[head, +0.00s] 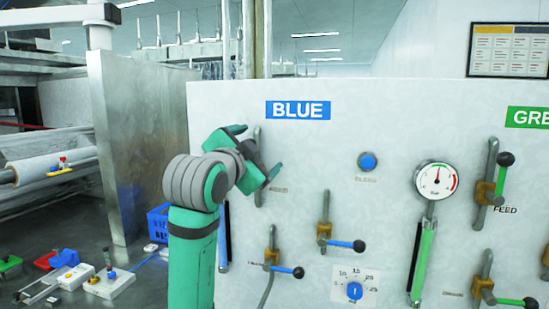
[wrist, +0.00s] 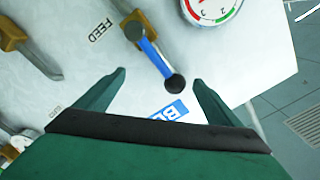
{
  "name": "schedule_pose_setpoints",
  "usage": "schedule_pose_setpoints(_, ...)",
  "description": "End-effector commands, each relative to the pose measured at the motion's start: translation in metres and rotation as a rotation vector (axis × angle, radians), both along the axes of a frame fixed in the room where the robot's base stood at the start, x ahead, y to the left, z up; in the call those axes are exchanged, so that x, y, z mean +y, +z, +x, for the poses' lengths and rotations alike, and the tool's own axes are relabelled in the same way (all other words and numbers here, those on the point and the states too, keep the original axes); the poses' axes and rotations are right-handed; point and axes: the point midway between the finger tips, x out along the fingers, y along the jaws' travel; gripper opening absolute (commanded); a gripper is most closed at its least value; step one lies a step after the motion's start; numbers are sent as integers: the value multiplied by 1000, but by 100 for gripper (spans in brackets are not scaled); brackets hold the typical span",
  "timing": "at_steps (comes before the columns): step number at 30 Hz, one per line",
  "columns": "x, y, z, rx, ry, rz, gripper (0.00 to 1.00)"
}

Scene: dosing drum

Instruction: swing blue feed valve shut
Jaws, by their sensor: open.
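The blue feed valve's lever (wrist: 152,56) shows in the wrist view, beside an upside-down FEED label (wrist: 101,29). It runs slantwise from a grey pivot to a black knob (wrist: 175,84). My gripper (wrist: 160,78) is open, with the lever's knob end showing between its two green fingers. No finger visibly touches the lever, and I cannot tell the gap in depth. In the head view my gripper (head: 260,148) is at the panel just below the BLUE sign (head: 298,110). It hides the feed lever there; part of a grey pipe (head: 257,138) shows behind it.
The white panel (head: 400,130) also carries two lower blue-handled valves (head: 345,245) (head: 287,271), a blue button (head: 368,162), a gauge (head: 437,180) and a blue dial (head: 354,290). Green-section valves (head: 500,175) stand at the right. Tools and bins lie on the floor at left.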

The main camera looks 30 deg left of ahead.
Motion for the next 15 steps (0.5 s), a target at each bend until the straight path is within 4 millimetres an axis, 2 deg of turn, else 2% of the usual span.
schedule_pose_setpoints(15, -19, -6, 5, 1, -1, 0, 88)
